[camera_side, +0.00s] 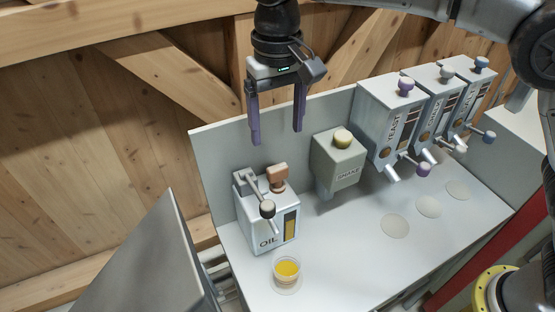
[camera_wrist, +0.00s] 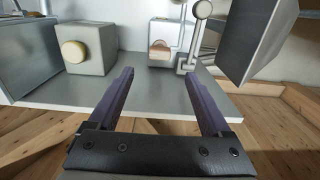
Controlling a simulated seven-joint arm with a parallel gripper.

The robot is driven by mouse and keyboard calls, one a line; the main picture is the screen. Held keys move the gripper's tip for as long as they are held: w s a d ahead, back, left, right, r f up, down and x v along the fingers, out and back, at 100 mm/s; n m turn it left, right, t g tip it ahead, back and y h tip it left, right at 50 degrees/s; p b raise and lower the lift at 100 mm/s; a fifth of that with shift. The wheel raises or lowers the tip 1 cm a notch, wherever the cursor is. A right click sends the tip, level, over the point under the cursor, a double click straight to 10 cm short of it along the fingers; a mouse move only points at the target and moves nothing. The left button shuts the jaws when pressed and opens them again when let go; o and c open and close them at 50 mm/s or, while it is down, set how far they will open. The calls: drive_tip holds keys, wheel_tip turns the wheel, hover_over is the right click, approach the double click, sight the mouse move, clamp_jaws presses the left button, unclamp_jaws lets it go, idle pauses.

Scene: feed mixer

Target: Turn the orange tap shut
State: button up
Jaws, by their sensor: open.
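The orange tap (camera_side: 278,176) sits on top of the white box marked OIL (camera_side: 258,230), at the left of the bench. It also shows in the wrist view as an orange-brown knob (camera_wrist: 160,47), near the top middle. My gripper (camera_side: 277,136) is open and empty, pointing down above the OIL box, with its purple fingers apart and clear of the tap. In the wrist view the fingertips (camera_wrist: 158,72) frame the space below the knob. A clear cup (camera_side: 287,272) with yellow liquid stands in front of the OIL box.
A metal lever with a pale ball (camera_side: 268,209) stands close to the tap. A grey box (camera_side: 338,160) with a yellow knob is to the right. Several dispensers with coloured knobs (camera_side: 404,86) stand further right. A grey panel (camera_side: 150,262) rises at the left.

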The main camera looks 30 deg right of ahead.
sight(278, 167)
wheel_tip(278, 167, down, 9)
drive_tip(key=shift+f, duration=0.1)
idle(0.4)
clamp_jaws()
